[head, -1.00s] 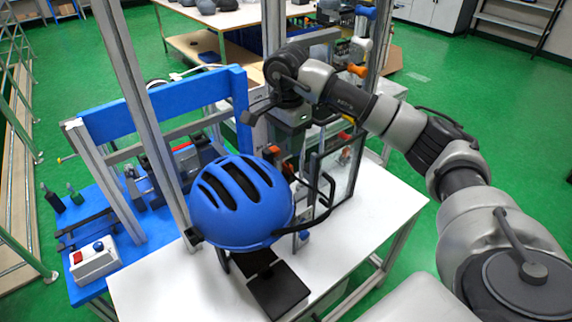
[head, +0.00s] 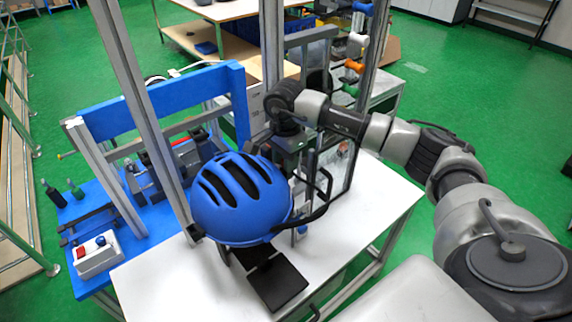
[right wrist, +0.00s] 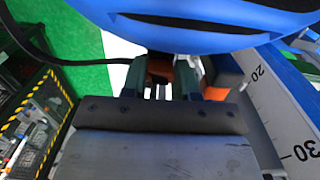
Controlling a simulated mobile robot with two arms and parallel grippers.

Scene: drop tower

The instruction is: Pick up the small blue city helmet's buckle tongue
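The blue helmet (head: 238,196) with dark vents sits above the white table, in front of the tower posts. A dark strap (head: 309,215) hangs from its right side and loops upward. I cannot make out the buckle tongue in either view. My right gripper (head: 294,158) is just behind and right of the helmet, its fingertips mostly hidden in the head view. In the right wrist view my gripper (right wrist: 168,80) has its fingers apart, with no clear object between them. The helmet's blue shell (right wrist: 200,30) lies just beyond the fingers. My left gripper is not in view.
A black plate (head: 278,284) lies below the helmet on the white table (head: 170,280). Metal posts and a clear panel (head: 338,168) stand close to my right gripper. A printed scale (right wrist: 285,125) runs along the right in the wrist view. A red-and-blue button box (head: 96,256) is at left.

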